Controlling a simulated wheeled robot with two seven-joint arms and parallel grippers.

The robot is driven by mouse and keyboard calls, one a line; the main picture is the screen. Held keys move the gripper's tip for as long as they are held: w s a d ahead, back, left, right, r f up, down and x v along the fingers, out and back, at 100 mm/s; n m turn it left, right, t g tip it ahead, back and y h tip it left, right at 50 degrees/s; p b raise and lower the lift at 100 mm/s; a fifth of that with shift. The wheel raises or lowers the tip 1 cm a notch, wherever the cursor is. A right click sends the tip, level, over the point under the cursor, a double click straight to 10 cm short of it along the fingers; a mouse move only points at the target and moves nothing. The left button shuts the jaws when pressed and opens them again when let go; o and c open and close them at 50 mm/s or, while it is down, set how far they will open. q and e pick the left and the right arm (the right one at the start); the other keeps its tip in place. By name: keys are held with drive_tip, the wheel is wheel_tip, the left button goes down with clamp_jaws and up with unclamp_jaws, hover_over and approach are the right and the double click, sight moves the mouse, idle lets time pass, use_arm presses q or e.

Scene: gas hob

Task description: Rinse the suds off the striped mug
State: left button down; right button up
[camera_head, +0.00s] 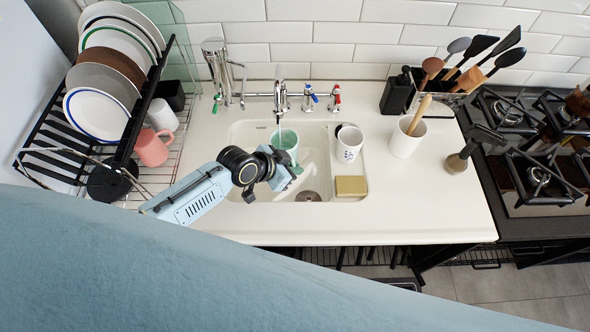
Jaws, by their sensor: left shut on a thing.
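My left gripper (283,168) reaches in over the sink (318,160) and is shut on a pale green mug (285,138), taken as the striped mug. The mug is under the tap (280,98), and its lower part is hidden by the gripper. Its stripes and any suds are too small to make out. A thin pale stream, which looks like running water, drops from the spout into the mug. The tap has a blue handle (310,98) and a red handle (336,98). My right gripper is not in view.
A dish rack (62,160) with plates and mugs is at left. A utensil pot (405,140) and the hob (530,190) are at right. The front right counter is clear.

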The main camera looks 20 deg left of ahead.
use_arm(q)
drive_tip(key=shift+w+d, duration=0.15)
idle(0.4)
drive_tip(key=shift+w+d, duration=0.3)
drive_tip(key=shift+w, duration=0.05)
drive_tip(key=shift+s+a+r, duration=0.1)
drive_tip(key=shift+s+a, duration=0.35)
drive_tip(key=shift+s, duration=0.05)
drive_tip(key=shift+p, duration=0.3)
drive_tip(key=shift+s+d+p, duration=2.15)
drive_tip(key=shift+s+d, duration=0.6)
drive_tip(key=shift+d, duration=0.25)
